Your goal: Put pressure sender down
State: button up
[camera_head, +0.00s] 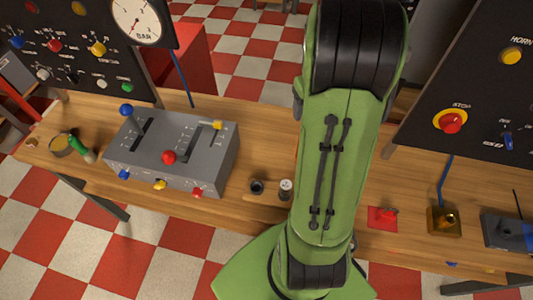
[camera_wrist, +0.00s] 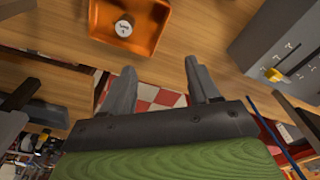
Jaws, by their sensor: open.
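A small round piece with a white, marked top (camera_wrist: 124,27) sits in an orange tray (camera_wrist: 148,43) in the wrist view. It looks like the pressure sender, but its marking is too small to read. My gripper (camera_wrist: 160,75) is open, with nothing between its two grey fingers. The tray and the piece lie beyond the fingertips, apart from them. A small cylinder with a pale top (camera_head: 286,185) stands on the bench there, beside a dark round socket (camera_head: 257,187).
The wooden bench (camera_head: 265,140) carries a grey lever box (camera_head: 190,178) left of my arm. A red pad (camera_head: 382,217) and a brass block (camera_head: 444,222) lie to the right. Dark panels rise at both sides. Bare wood shows between tray and lever box.

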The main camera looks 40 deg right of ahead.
jog(key=s+a+r+n+t, duration=0.1)
jog(key=a+r, duration=0.3)
jog(key=a, duration=0.4)
jog(key=s+a+r+n+t, duration=0.1)
jog(key=a+r, duration=0.4)
jog(key=a, duration=0.2)
jog(key=s+a+r+n+t, duration=0.1)
jog(key=s+a+t, duration=0.1)
jog(key=s+a, duration=0.7)
jog(key=shift+s+a+r+t, duration=0.2)
jog(key=shift+s+r+t, duration=0.1)
